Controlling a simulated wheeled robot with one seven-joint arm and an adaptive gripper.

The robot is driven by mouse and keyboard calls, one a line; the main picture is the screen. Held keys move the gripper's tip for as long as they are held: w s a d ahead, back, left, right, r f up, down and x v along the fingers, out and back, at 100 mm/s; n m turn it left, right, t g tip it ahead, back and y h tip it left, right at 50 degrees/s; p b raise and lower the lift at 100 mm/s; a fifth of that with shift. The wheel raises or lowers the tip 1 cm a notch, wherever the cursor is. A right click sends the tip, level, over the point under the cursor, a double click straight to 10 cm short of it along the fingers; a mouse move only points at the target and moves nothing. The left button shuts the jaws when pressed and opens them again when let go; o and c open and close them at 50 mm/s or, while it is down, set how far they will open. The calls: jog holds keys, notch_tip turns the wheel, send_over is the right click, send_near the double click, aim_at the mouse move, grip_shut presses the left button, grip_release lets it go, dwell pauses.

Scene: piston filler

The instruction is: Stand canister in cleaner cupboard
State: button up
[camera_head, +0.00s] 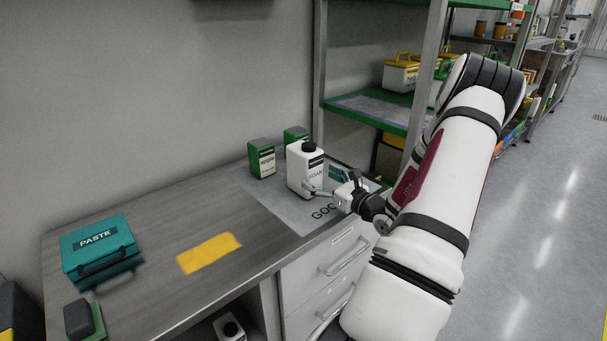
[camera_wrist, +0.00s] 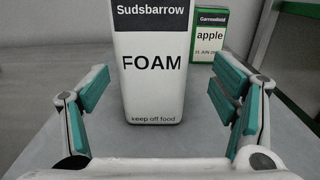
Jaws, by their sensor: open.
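A white canister (camera_head: 303,172) with a black cap stands upright on the grey mat at the far end of the counter. In the wrist view the canister (camera_wrist: 152,85) reads "Sudsbarrow", "FOAM" and "keep off food". My gripper (camera_head: 324,184) is open at the canister's right side in the head view. In the wrist view its fingers spread to either side of the canister, with gaps showing on both sides. Under the counter, left of the drawers, is an open cupboard space (camera_head: 267,300); another white canister (camera_head: 229,328) with a black cap shows there, partly cut off.
Green-and-white boxes (camera_head: 262,159) stand behind the canister; one label reads "apple" in the wrist view (camera_wrist: 209,38). A teal PASTE case (camera_head: 98,245), a yellow patch (camera_head: 209,253) and a dark green-based object (camera_head: 82,320) are on the counter. A green-shelved rack (camera_head: 370,115) stands beyond.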

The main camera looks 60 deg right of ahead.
jog(key=shift+w+d, duration=0.15)
jog(key=shift+w, duration=0.5)
jog(key=x, duration=0.1)
jog(key=b+x, duration=0.2)
jog(key=x, duration=0.1)
jog(key=shift+w+a, duration=0.1)
jog(key=shift+a, duration=0.3)
jog(key=shift+w+d+r+b, duration=0.2)
jog(key=shift+w+b, duration=0.1)
jog(key=shift+w, duration=0.25)
grip_shut()
